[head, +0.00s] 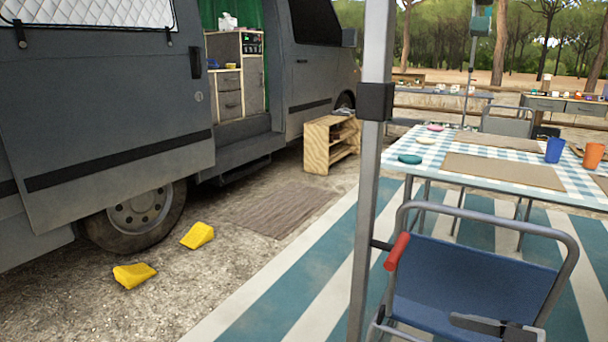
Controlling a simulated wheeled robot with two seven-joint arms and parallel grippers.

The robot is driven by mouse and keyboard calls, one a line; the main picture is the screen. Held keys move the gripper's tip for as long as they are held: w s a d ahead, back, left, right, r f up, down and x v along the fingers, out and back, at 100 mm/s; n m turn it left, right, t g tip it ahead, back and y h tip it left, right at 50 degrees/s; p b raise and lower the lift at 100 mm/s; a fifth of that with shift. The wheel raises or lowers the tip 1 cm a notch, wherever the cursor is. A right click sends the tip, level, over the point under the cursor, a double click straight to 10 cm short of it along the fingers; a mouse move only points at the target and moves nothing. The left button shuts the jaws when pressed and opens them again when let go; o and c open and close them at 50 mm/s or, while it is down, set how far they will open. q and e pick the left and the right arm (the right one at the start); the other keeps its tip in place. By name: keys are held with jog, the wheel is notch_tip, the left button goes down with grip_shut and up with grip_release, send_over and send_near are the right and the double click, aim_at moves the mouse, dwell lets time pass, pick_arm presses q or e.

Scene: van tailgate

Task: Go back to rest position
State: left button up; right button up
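My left gripper is not in view. A dark, flat, finger-like piece with a black block behind it (497,327) shows at the bottom edge, in front of the blue folding chair (470,290). It looks like part of my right gripper, but I cannot be sure. Most of it is cut off by the frame, and whether it is open or shut does not show. I see nothing held in it.
A grey pole (370,190) stands close in front. A table (490,165) with a checked cloth, cups and plates is at the right. The grey van (100,120), two yellow wedges (134,275), a brown mat (275,208) and a wooden shelf (318,150) are left. Gravel is clear bottom left.

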jog(key=s+a+f+m+h, duration=0.5)
jog(key=s+a+f+m, duration=0.15)
jog(key=a+f, duration=0.7)
pick_arm(q)
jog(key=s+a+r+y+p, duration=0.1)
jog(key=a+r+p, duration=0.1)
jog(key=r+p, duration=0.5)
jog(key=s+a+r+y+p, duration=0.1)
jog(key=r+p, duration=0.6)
jog(key=p, duration=0.7)
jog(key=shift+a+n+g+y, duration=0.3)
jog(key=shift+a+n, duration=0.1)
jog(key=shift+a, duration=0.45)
pick_arm(e)
jog(key=s+d+r+h, duration=0.1)
jog(key=d+r, duration=0.1)
jog(key=r, duration=0.5)
jog(key=s+d+r+h, duration=0.1)
jog(key=s+d+r, duration=0.1)
jog(key=r, duration=0.6)
jog(key=shift+h, duration=0.3)
jog(key=shift+t, duration=0.3)
